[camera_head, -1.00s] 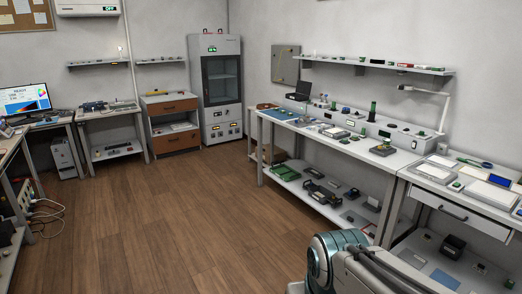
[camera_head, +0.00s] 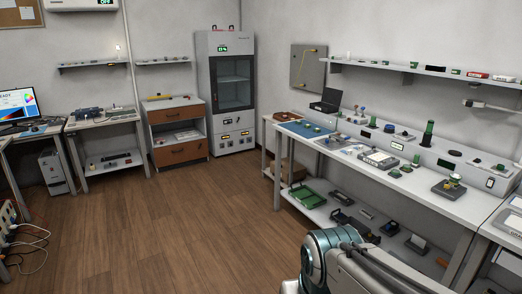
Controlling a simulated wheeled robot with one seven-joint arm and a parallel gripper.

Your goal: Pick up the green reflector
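No thing can be told for sure as the green reflector. Several small green items stand on the long white workbench (camera_head: 450,203) at the right. The tallest is an upright dark green cylinder (camera_head: 428,136) on the raised grey strip along the wall. Small green round parts (camera_head: 309,124) lie on the blue mat (camera_head: 291,129) at the bench's far end. More small green pieces stand on the wall shelf above. They are too small to identify. My gripper is not in view. Only a teal and silver part of my arm shows at the bottom right.
The wooden floor (camera_head: 190,225) ahead and left is clear. A lower shelf holds a green tray (camera_head: 307,196) and dark devices. At the back stand a tall grey cabinet (camera_head: 226,60) and a drawer unit (camera_head: 180,152). Cables (camera_head: 30,240) lie on the floor at the left.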

